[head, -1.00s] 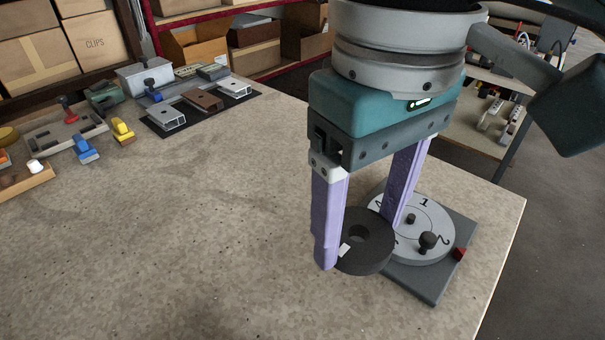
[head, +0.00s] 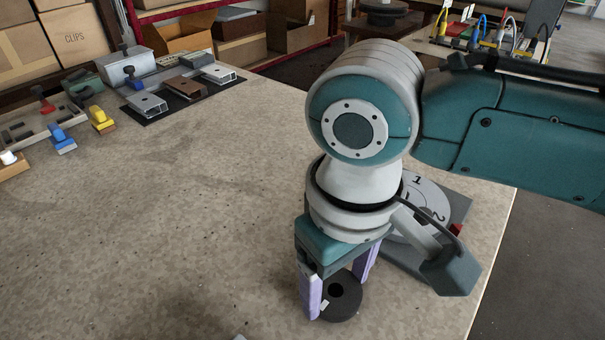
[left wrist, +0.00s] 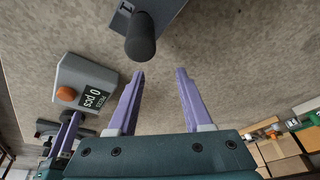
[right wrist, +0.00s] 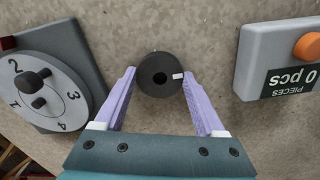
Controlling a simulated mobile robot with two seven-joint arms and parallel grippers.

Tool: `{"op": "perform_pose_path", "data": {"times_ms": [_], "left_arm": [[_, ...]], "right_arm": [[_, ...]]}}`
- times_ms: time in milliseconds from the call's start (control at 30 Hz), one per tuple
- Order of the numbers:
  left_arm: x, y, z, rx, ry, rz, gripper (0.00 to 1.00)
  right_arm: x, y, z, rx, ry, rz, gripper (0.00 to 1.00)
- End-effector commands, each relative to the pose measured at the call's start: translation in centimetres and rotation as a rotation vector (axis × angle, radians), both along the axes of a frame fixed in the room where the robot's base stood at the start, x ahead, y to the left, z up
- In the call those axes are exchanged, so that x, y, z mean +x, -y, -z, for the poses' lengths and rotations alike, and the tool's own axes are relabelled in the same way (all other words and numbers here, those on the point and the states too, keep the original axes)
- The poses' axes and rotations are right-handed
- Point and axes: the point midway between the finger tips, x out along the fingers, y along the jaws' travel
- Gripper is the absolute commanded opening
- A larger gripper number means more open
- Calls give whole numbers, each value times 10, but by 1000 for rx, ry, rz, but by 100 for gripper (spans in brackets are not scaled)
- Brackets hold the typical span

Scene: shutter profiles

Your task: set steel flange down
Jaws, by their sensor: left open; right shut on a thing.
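The steel flange is a dark grey disc (head: 346,304) with a centre hole and a small white label. It also shows in the right wrist view (right wrist: 154,88). My right gripper (head: 336,294) points down with the flange between its purple fingertips, shut on it. The flange is low over the bench, left of the numbered dial; whether it touches the bench I cannot tell. In the head view my gripper and arm hide part of it. My left gripper (left wrist: 160,73) is open and empty in the left wrist view, and out of the head view.
The numbered dial (right wrist: 52,92) on its grey base stands beside the flange. A counter box reading 0 pcs (right wrist: 282,55) is on the other side. A black knob (left wrist: 140,42) is ahead of my left fingers. The bench's middle (head: 190,220) is clear.

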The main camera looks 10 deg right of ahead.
Motion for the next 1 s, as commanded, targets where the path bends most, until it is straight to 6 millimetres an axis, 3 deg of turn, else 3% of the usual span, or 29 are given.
{"op": "perform_pose_path", "data": {"times_ms": [167, 200, 400, 767, 1000], "left_arm": [[0, 1, 1, -4, 0, -3, 50], [0, 1, 0, -5, 0, -4, 50], [0, 2, 0, -10, 1, -6, 50], [0, 2, -2, -10, 1, -6, 50], [0, 1, -16, -4, 0, -3, 50]], "right_arm": [[0, 0, 2, 0, 1, 0, 0], [0, 0, 2, 0, 0, 0, 74], [0, 0, 2, 0, 0, 1, 97], [1, 0, -5, 1, 2, 1, 100], [1, 0, -53, 3, 4, 1, 100]]}}
